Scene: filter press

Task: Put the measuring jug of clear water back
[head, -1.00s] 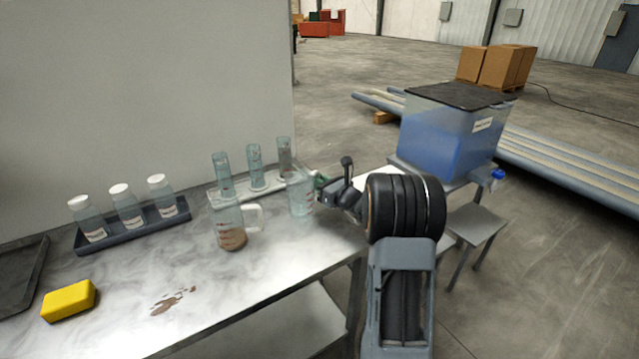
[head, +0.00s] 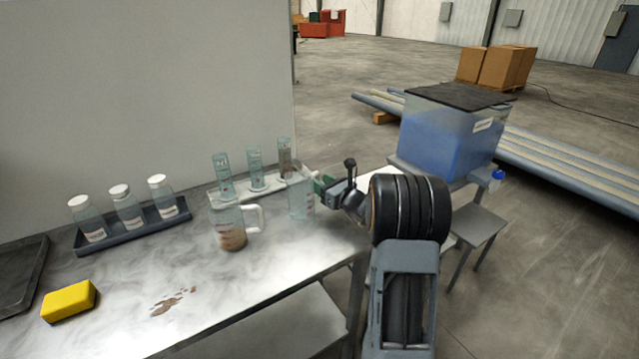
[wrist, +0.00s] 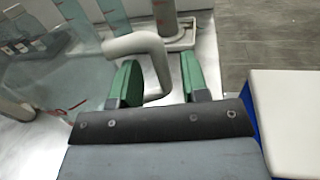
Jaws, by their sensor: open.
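The measuring jug of clear water (head: 300,200) stands upright on the bench, near its right end. Its clear body (wrist: 65,85) fills the left of the wrist view, and its pale handle (wrist: 158,62) points towards my gripper. My gripper (wrist: 160,80) is open, with one green finger on each side of the handle; I cannot tell whether either touches it. In the head view my gripper (head: 325,184) is just right of the jug. A second jug (head: 231,232), with brown liquid, stands to its left.
A pale rack with several glass cylinders (head: 255,168) is close behind the jug. A dark tray of bottles (head: 135,222), a yellow sponge (head: 69,301) and a brown spill (head: 173,300) are further left. A blue-filled tank (head: 440,145) stands right.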

